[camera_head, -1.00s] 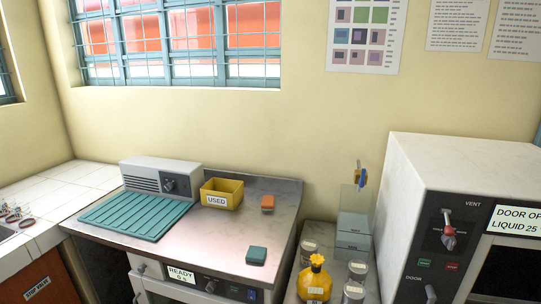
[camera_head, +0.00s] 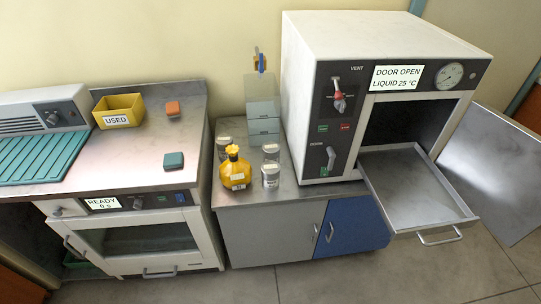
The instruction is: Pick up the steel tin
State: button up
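A small grey cylinder with a pale label, which looks like the steel tin (camera_head: 270,180), stands upright at the front of the grey cabinet top. A similar jar (camera_head: 271,153) with a pale top stands just behind it. Another greyish jar (camera_head: 223,146) stands at the back left. A yellow bottle (camera_head: 235,172) with a spout stands to the left of the tin. My gripper is not in view.
The white incubator (camera_head: 300,100) stands right of the tin, reading "DOOR OPEN", its metal tray (camera_head: 420,195) pulled out over the floor. Clear stacked boxes (camera_head: 263,110) stand behind the jars. A yellow "USED" bin (camera_head: 130,104) is on the left bench. Floor in front is clear.

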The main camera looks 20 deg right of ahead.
aim_at(270, 150)
jog(key=i+j+u, duration=0.1)
jog(key=i+u, duration=0.15)
jog(key=i, duration=0.45)
jog(key=i+u, duration=0.25)
jog(key=i, duration=0.4)
